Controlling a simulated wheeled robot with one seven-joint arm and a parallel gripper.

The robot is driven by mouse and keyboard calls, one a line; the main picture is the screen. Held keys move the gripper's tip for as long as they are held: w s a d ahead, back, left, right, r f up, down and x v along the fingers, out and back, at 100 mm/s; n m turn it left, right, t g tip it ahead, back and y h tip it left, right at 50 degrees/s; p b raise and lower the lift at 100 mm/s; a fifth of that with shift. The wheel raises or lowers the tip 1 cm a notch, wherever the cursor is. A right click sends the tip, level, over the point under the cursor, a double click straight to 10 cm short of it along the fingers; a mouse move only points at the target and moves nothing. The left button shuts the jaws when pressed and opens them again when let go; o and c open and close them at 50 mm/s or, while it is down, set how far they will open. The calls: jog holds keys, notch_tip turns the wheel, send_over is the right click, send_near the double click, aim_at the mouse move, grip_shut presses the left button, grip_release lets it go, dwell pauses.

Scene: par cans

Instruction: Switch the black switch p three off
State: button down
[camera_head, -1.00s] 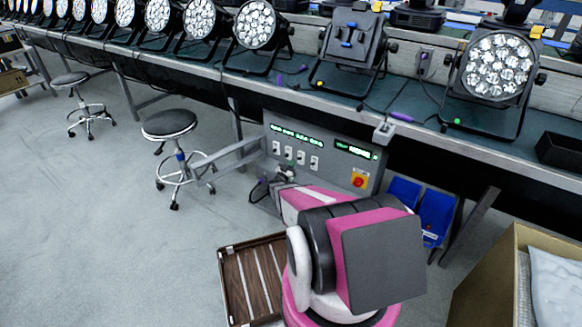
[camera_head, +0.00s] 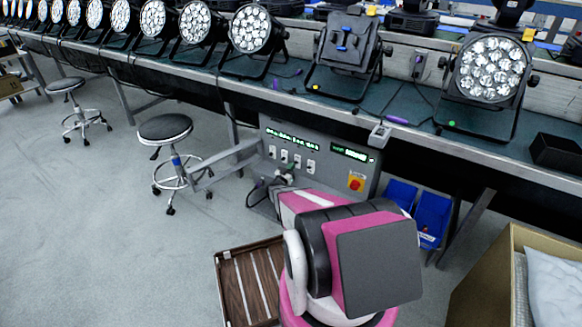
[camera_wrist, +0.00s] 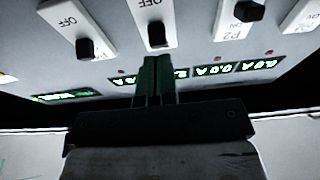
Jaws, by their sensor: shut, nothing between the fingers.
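The black switch P3 (camera_wrist: 156,35) appears to be the toggle on a white plate just beyond my gripper's fingertips in the wrist view, which sees the panel upside down. Its label is partly hidden; "OFF" shows at the plate's far end, and the toggle leans away from that word. My gripper (camera_wrist: 154,60) is shut and empty, its tips close below the toggle; I cannot tell whether they touch. In the head view the grey control panel (camera_head: 318,178) holds a row of white switch plates, with my gripper (camera_head: 284,176) just below them.
Similar toggles flank it: one at left (camera_wrist: 85,48) and P2 (camera_wrist: 249,11) at right. Green displays (camera_wrist: 258,65) lie beyond. A red knob on yellow (camera_head: 356,182), a stool (camera_head: 165,128), blue bins (camera_head: 432,215) and a cardboard box (camera_head: 485,275) surround the arm.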

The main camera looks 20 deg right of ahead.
jog(key=shift+f, duration=0.55)
jog(key=shift+f, duration=0.65)
dwell(0.5)
jog(key=shift+r+v, duration=0.25)
jog(key=shift+v, duration=0.95)
jog(key=shift+r+v, duration=0.2)
jog(key=shift+v, duration=0.95)
jog(key=shift+s+a, duration=0.1)
